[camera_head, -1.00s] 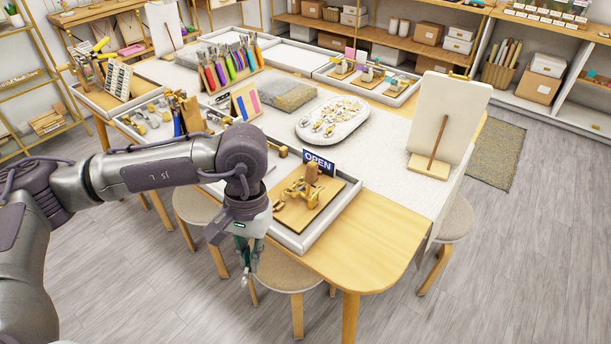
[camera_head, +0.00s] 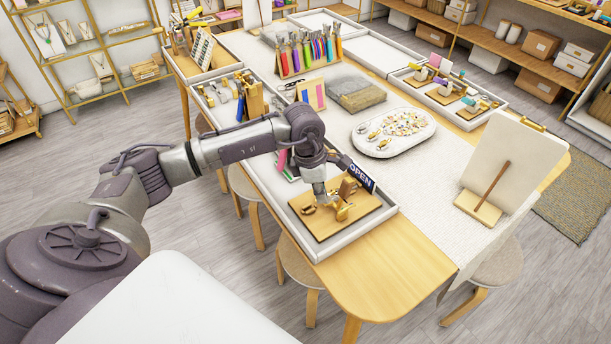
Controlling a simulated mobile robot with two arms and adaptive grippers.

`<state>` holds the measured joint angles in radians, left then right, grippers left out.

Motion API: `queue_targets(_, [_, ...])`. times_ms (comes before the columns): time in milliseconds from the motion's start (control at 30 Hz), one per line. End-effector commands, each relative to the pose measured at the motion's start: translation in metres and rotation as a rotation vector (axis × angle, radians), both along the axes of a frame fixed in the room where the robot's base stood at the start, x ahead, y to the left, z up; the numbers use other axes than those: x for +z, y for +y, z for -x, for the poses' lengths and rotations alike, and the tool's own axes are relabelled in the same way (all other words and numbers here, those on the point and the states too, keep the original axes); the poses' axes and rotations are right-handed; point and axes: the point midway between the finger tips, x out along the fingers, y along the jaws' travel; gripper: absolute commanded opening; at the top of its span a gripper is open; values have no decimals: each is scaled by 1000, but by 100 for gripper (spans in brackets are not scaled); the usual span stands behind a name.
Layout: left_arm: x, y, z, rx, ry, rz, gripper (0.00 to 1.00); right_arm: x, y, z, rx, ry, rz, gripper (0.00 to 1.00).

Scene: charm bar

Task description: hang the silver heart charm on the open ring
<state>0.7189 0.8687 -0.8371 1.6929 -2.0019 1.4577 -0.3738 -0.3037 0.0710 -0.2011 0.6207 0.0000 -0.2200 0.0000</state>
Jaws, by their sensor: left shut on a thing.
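My left gripper (camera_head: 319,189) reaches in from the left and points down over the wooden board (camera_head: 318,226) beside the OPEN sign (camera_head: 362,177). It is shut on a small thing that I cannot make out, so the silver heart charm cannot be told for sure. Brass-coloured fittings (camera_head: 343,211) stand on the board just right of the fingertips. A small gold piece (camera_head: 308,208) lies at the board's left. The open ring is too small to tell apart from these fittings. Whether the fingertips touch anything is unclear. My right gripper is out of view.
The board lies in a white-rimmed tray (camera_head: 352,238) at the table's near end. A white oval tray of charms (camera_head: 420,141) lies beyond. A cream display panel (camera_head: 508,160) stands at the right. Pliers (camera_head: 303,54) stand farther back. The wooden front corner (camera_head: 395,280) is clear.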

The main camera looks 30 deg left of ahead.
Motion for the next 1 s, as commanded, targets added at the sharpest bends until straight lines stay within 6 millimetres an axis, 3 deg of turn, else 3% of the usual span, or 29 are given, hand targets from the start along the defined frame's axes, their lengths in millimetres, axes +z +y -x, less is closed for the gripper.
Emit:
queue_targets(133, [-7,28,-8,318,4,1,0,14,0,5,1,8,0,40])
queue_targets(333, [-15,50,-13,551,2,2,0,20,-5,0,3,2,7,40])
queue_targets(767, [-18,53,-13,589,0,3,0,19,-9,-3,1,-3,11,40])
queue_targets(1000, [-28,53,-13,588,-2,5,0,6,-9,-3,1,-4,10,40])
